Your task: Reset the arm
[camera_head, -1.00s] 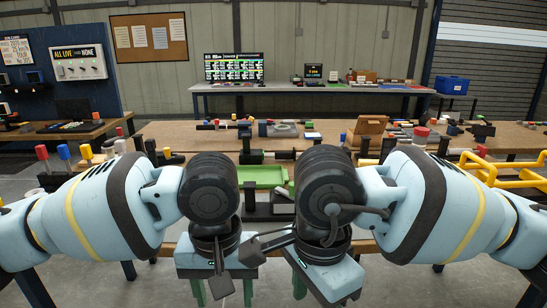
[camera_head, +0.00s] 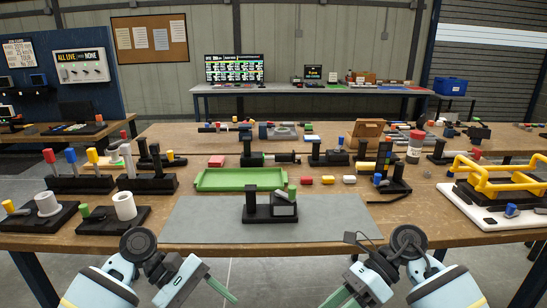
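My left arm comes in at the bottom left. Its pale blue gripper (camera_head: 222,290) hangs below the table's front edge with a green finger angled down to the right. My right gripper (camera_head: 338,297) mirrors it at the bottom right, its green finger angled down to the left. Both are partly cut off by the lower picture edge, so their opening is unclear. I see nothing held in either. Both are apart from the wooden workbench (camera_head: 400,236) and the grey mat (camera_head: 190,227) on it.
A black fixture (camera_head: 256,216) stands on the mat, with a green tray (camera_head: 215,182) behind it. Black holders with white cylinders (camera_head: 124,206) stand at left. A yellow frame (camera_head: 490,180) sits on a white base at right. Much of the mat is bare.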

